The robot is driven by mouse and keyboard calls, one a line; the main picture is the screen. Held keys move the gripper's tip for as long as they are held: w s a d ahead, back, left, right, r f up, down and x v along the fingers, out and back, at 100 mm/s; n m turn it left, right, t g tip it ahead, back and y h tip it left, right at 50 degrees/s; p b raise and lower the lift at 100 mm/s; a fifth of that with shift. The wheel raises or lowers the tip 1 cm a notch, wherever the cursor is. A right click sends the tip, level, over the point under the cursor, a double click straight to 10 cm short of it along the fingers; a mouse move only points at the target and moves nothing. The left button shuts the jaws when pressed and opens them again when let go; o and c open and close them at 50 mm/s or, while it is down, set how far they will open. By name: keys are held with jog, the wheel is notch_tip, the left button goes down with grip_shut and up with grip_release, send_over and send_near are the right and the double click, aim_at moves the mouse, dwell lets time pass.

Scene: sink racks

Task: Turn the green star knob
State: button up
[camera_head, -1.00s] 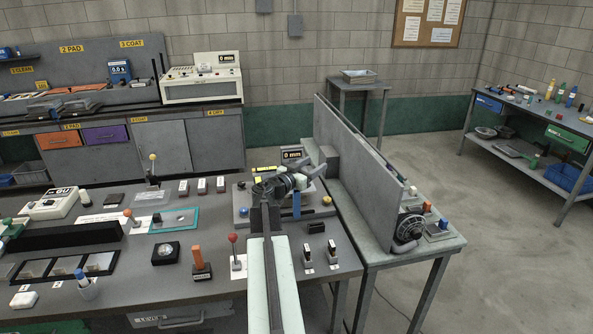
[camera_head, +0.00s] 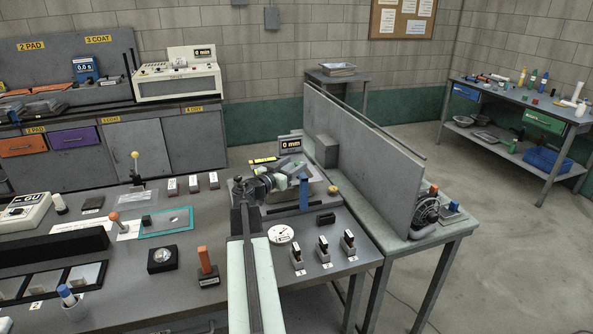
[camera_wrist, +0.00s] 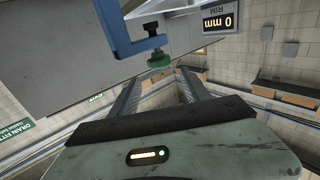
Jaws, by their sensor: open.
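The green star knob (camera_wrist: 160,60) shows in the wrist view at the end of a dark threaded screw, on a blue clamp (camera_wrist: 127,32). My gripper (camera_wrist: 162,76) is open, with its two fingers apart and the knob just beyond the fingertips, roughly between them in the picture. I see no clear contact, and the depth gap is hard to judge. The knob cannot be made out there; my wrist covers part of that area.
A "0 mm" display (camera_head: 291,145) stands behind the clamp. A tall grey panel (camera_head: 360,155) rises to the right. Several small switches (camera_head: 322,248), a round dial (camera_head: 281,234) and an orange-handled lever (camera_head: 206,265) stand on the bench near my arm.

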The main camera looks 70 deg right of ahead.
jog(key=shift+w+f+b, duration=0.1)
jog(key=shift+f+b, duration=0.25)
jog(key=shift+f, duration=0.45)
jog(key=shift+d, duration=0.35)
jog(key=x, duration=0.7)
grip_shut()
